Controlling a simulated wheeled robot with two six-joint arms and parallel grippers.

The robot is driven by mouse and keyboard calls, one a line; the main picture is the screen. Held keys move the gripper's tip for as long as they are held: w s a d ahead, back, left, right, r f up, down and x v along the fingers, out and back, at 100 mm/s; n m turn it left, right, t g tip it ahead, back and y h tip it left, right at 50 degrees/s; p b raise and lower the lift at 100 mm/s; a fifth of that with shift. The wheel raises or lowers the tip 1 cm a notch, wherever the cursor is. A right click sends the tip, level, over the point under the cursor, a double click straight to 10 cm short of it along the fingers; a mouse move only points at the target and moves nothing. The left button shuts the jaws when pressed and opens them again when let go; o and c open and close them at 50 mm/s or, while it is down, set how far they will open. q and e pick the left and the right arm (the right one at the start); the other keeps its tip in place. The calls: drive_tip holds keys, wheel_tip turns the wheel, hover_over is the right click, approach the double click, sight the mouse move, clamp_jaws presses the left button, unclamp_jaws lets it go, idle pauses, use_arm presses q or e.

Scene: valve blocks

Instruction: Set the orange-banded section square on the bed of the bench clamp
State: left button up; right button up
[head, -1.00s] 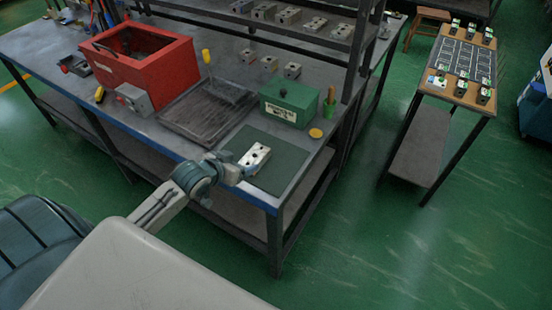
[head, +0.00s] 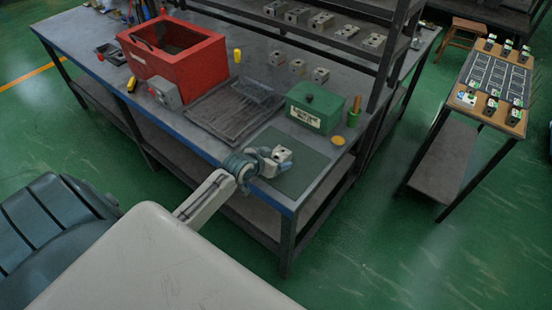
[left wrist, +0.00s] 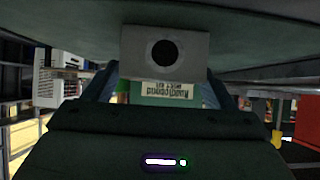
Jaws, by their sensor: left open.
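A light metal block (head: 283,154) with dark holes lies on the dark green mat (head: 303,177) near the bench's front corner. I see no orange band on it, and my gripper hides part of it. My left gripper (head: 270,162) is open, low over the mat, with its fingers at the block. In the left wrist view the block's end face (left wrist: 186,48) with a round dark hole shows ahead, between the fingers' lines; contact cannot be told. I cannot make out an orange-banded section or a bench clamp for certain. My right gripper is not in view.
Several blocks stand behind and on the shelf (head: 335,40). A side table (head: 466,116) at right carries more blocks.

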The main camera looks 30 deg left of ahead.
use_arm(q)
drive_tip(key=shift+w+f, duration=0.35)
drive_tip(key=shift+w, duration=0.15)
drive_tip(key=c, duration=1.3)
drive_tip(key=shift+c, duration=1)
drive_tip(key=shift+r, duration=0.15)
